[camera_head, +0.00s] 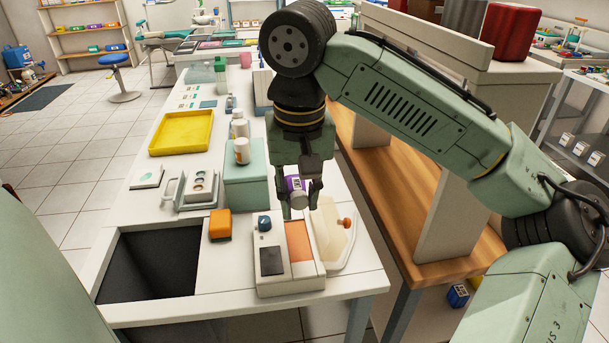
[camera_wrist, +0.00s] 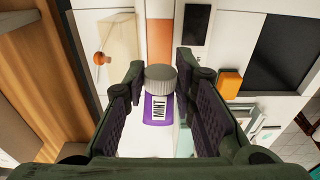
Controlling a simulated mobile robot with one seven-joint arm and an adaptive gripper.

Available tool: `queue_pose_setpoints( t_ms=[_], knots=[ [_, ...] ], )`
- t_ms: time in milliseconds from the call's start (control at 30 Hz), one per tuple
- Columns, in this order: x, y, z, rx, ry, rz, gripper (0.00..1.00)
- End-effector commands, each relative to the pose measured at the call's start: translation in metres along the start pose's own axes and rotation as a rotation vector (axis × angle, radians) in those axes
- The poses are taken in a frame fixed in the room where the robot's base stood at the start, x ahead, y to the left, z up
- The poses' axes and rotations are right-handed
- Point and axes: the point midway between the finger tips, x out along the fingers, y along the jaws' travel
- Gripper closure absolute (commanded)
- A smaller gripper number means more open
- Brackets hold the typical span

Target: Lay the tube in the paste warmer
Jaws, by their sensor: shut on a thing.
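My gripper (camera_head: 297,190) is shut on a purple and white tube with a grey cap. The tube (camera_head: 294,184) shows between the fingers in the head view. In the wrist view, the tube (camera_wrist: 158,108) has a "MINT" label and its cap points toward the warmer; its lower part is hidden. What looks like the paste warmer (camera_head: 288,283) is a white device with an orange bed, a dark panel and a blue knob, standing at the table's front edge. The orange bed (camera_wrist: 160,40) lies beyond the cap in the wrist view. My gripper is above and behind the warmer, apart from it.
A clear tray-like piece with an orange knob (camera_head: 347,223) lies right of the warmer. An orange block (camera_head: 220,224) and a dark opening (camera_head: 155,262) are to the left. A teal box (camera_head: 243,187) with bottles stands close left of my gripper. A yellow tray (camera_head: 182,132) is farther back.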

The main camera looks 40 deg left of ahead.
Motion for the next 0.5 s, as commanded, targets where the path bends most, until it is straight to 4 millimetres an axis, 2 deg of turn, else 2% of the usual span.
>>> queue_pose_setpoints(
  t_ms=[267, 500],
  knots=[
    [0.01, 0.0, 0.001, 0.0, 0.0, 0.0, 1.0],
    [0.035, 0.0, 0.003, 0.0, 0.001, 0.0, 1.0]
  ],
)
